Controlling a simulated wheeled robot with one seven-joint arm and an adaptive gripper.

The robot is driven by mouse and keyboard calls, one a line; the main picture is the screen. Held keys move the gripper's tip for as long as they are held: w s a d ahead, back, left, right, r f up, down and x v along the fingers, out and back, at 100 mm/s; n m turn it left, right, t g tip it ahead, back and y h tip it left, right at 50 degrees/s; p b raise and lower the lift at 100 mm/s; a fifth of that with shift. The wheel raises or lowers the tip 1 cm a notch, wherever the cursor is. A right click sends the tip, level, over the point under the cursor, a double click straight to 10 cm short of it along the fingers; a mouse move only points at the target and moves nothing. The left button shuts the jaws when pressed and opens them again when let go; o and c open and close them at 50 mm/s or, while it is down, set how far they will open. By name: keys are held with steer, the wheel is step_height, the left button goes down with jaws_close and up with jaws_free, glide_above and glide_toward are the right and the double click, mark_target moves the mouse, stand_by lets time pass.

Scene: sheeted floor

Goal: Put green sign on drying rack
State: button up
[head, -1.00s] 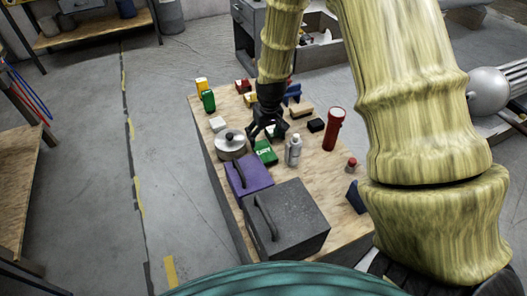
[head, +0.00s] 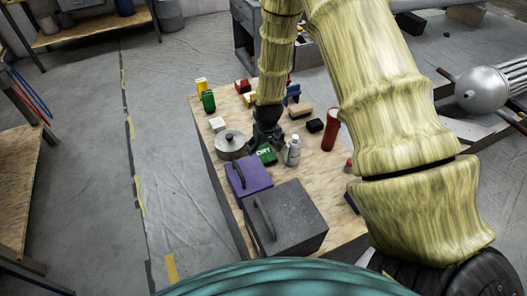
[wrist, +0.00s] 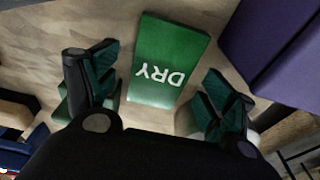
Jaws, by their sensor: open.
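The green sign (head: 268,155) with white "DRY" lettering lies on the wooden table, partly hidden by my gripper in the head view. In the wrist view the sign (wrist: 168,55) shows nearly whole, lettering end toward me. My gripper (wrist: 156,98) is open and empty. Its fingers are spread to the left and right of the sign's near end, above the table, with no clear contact. In the head view my gripper (head: 264,140) is just behind the sign. I cannot make out a drying rack in either view.
Close around the sign are a lidded pot (head: 230,144), a purple box (head: 250,180) and a grey bottle (head: 292,150). A large dark box (head: 290,215) fills the table's near end. A red flashlight (head: 331,130) and several small blocks stand further off.

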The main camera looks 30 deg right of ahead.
steer(key=shift+f, duration=0.3)
steer(key=c, duration=1.1)
steer(key=shift+r, duration=0.1)
